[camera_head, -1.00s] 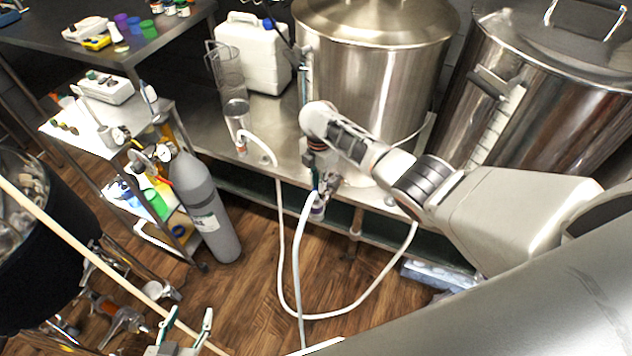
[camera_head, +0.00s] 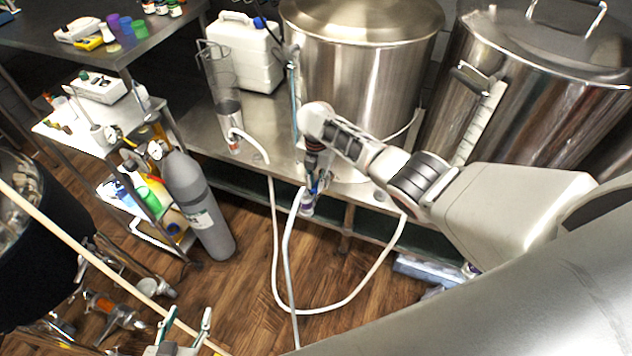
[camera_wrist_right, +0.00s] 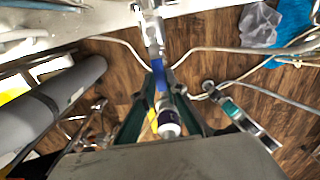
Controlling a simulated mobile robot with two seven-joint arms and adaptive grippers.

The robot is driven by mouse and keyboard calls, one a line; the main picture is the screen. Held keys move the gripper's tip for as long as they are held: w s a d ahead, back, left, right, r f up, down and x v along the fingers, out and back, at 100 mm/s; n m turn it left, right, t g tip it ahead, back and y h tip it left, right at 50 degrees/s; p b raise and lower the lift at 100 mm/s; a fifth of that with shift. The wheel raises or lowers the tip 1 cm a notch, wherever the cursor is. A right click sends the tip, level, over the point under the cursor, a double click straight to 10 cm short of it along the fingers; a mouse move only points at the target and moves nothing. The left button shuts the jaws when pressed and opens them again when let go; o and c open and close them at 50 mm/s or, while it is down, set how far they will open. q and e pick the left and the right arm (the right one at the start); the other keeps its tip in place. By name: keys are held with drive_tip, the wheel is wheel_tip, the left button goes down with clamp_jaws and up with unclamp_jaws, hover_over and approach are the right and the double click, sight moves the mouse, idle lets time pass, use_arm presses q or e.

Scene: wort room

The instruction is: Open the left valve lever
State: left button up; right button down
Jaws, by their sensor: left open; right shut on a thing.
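The blue valve lever (camera_wrist_right: 160,78) hangs below a metal valve (camera_wrist_right: 154,35) in the right wrist view. My right gripper (camera_wrist_right: 164,82) is shut on the lever, with a dark finger on each side. A purple and white hose fitting (camera_wrist_right: 168,122) shows just below, between the fingers. In the head view my right gripper (camera_head: 315,178) is in front of the steel kettle (camera_head: 362,75), and my own wrist hides most of the valve.
White hoses (camera_head: 345,303) loop over the wooden floor below the steel bench (camera_head: 205,125). A grey gas cylinder (camera_head: 198,200) and a small cart (camera_head: 60,130) stand to the left. A second steel kettle (camera_head: 540,90) stands at the right.

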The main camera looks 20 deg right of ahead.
sight(316, 187)
drive_tip(key=c, duration=2)
unclamp_jaws()
drive_tip(key=shift+s, duration=0.1)
drive_tip(key=shift+c, duration=0.2)
drive_tip(key=shift+r, duration=0.1)
wheel_tip(316, 187, up, 12)
